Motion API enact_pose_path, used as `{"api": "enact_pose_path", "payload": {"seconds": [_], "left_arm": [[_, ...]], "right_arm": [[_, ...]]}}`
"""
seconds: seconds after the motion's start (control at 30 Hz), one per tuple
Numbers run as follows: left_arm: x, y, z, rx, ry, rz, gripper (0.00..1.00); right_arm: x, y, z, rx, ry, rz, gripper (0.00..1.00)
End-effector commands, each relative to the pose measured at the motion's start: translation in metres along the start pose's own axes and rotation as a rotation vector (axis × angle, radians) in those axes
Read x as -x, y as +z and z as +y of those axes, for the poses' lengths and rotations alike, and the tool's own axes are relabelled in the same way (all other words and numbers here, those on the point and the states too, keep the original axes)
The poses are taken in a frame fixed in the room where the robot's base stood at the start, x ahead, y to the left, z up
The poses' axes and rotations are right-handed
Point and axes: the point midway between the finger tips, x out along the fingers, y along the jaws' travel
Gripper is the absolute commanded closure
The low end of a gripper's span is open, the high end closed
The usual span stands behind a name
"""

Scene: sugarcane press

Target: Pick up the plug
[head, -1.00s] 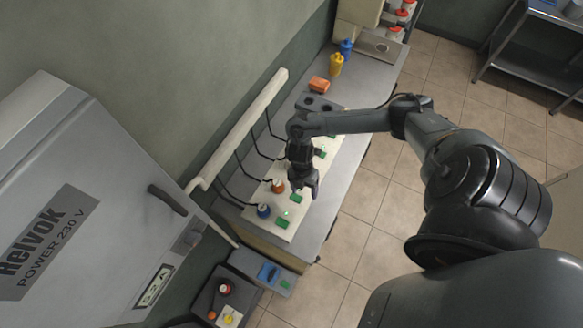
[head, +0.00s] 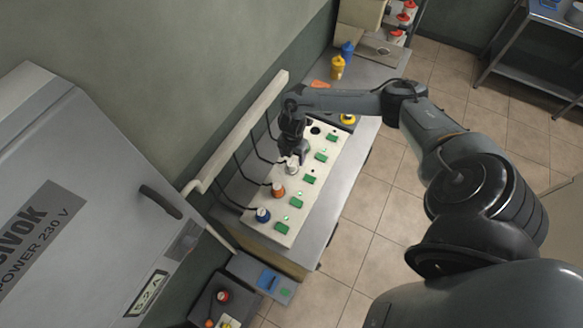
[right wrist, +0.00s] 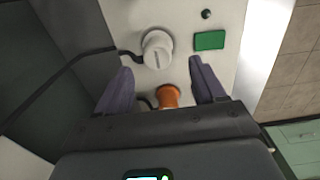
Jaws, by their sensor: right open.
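My right gripper (head: 293,154) is over the panel by the white plug. In the right wrist view its two dark fingers (right wrist: 160,78) are apart and empty. The white plug (right wrist: 157,48) lies just past the fingertips, between their lines. The orange plug (right wrist: 169,96) shows lower, in the gap between the fingers. My left gripper is out of view.
Green switches (head: 297,203) line the panel's right side. A grey cabinet (head: 90,190) stands at the left. A yellow bottle (head: 337,68) and a blue bottle (head: 347,49) stand at the bench's far end.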

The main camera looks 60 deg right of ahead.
Motion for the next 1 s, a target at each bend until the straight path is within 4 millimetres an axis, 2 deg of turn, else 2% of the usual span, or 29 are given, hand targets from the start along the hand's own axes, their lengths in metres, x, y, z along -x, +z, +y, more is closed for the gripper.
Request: {"api": "enact_pose_path", "payload": {"seconds": [0.33, 0.7, 1.0], "left_arm": [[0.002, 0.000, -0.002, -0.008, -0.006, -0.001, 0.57], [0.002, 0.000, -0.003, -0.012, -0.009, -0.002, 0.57], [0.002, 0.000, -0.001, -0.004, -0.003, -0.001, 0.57]], "right_arm": [[-0.041, -0.001, 0.004, -0.001, -0.001, 0.002, 0.31], [-0.048, 0.000, 0.004, 0.000, 0.000, 0.001, 0.32], [-0.048, 0.000, 0.004, 0.000, 0.000, 0.000, 0.78]]}}
